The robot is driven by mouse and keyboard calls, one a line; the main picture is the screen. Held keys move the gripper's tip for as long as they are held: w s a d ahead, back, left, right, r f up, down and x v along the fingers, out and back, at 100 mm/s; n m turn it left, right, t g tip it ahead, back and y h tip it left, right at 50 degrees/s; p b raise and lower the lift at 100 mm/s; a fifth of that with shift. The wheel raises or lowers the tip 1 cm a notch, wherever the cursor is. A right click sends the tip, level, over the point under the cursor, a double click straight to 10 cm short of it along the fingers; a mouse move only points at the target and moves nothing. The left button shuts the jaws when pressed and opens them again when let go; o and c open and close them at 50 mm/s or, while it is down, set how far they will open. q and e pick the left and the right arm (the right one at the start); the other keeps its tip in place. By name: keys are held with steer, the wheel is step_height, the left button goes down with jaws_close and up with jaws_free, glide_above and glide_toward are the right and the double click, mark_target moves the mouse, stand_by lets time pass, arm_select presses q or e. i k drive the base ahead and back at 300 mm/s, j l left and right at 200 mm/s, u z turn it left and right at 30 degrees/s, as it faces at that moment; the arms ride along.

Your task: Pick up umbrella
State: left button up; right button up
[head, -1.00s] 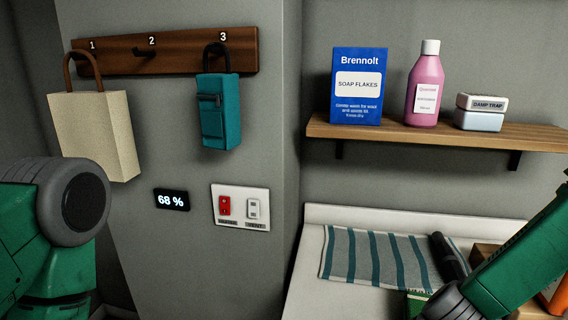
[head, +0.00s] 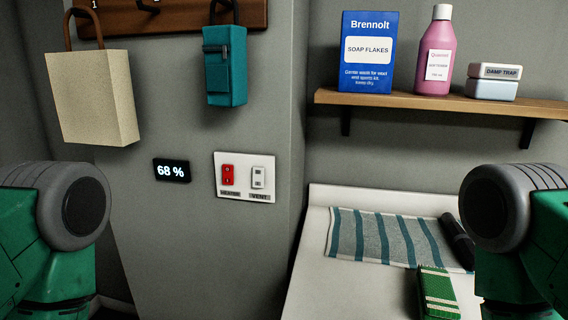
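A dark, slim, rounded object (head: 457,238), which looks like a folded umbrella, lies on the white counter at the right end of the striped towel. Its lower right part is hidden behind my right arm, so I cannot see it whole. My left arm stands at the left edge and my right arm at the right edge, each showing a grey round joint. Neither gripper shows in the view.
The white counter (head: 310,285) carries a striped towel (head: 345,235) and a green striped block (head: 438,292). Above hangs a shelf (head: 400,101) with a blue box, pink bottle and small tub. Bags hang from a hook rack (head: 185,18). A switch panel (head: 243,190) is on the wall.

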mark_target(465, 247)
steer(key=z, duration=1.1)
